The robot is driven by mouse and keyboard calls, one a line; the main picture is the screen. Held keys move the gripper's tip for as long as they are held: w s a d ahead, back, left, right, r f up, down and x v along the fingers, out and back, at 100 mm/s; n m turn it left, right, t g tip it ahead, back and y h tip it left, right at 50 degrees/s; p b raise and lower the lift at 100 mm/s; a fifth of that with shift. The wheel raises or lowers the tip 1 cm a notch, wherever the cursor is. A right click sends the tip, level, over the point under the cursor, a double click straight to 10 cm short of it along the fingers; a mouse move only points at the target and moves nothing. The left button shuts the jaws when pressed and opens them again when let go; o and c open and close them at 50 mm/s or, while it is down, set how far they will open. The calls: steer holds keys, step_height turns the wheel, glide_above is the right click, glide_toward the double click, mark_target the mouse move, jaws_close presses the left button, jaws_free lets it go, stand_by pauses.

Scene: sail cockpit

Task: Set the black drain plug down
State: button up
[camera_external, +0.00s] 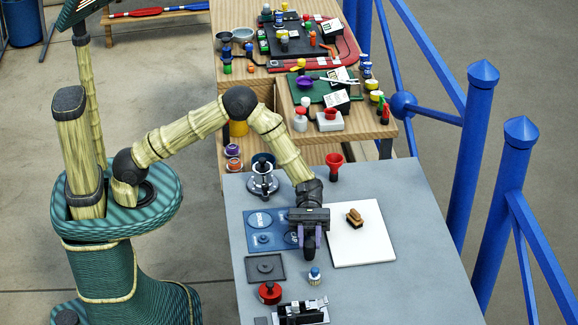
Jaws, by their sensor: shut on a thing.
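My gripper (309,237), with purple fingers, hangs pointing down over the grey table, at the gap between the blue mat and the white board. It is shut on the black drain plug (309,250), of which only a small dark part shows between and below the fingers. The rest is hidden by the fingers, and I cannot tell whether it touches the surface. The blue mat (253,217) with printed circles lies just left of my gripper, and the white board (375,248) lies to the right.
A brown brush-like block (354,217) sits on the white board. A dark square plate (265,267), a red round container (270,292) and a small blue-capped bottle (314,276) stand nearer the front. A red funnel-like cup (334,166) is behind. The table's right front is clear.

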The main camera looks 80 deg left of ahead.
steer(key=shift+w+a+f, duration=0.1)
steer(key=shift+f, duration=0.35)
steer(key=shift+f, duration=0.15)
steer(key=o, duration=1)
steer(key=shift+c, duration=0.2)
steer(key=shift+r, duration=0.75)
steer(key=a, duration=0.4)
steer(key=w+a, duration=0.1)
steer(key=a, duration=0.3)
steer(key=w+a, duration=0.1)
steer(key=a, duration=0.3)
steer(key=shift+f, duration=0.15)
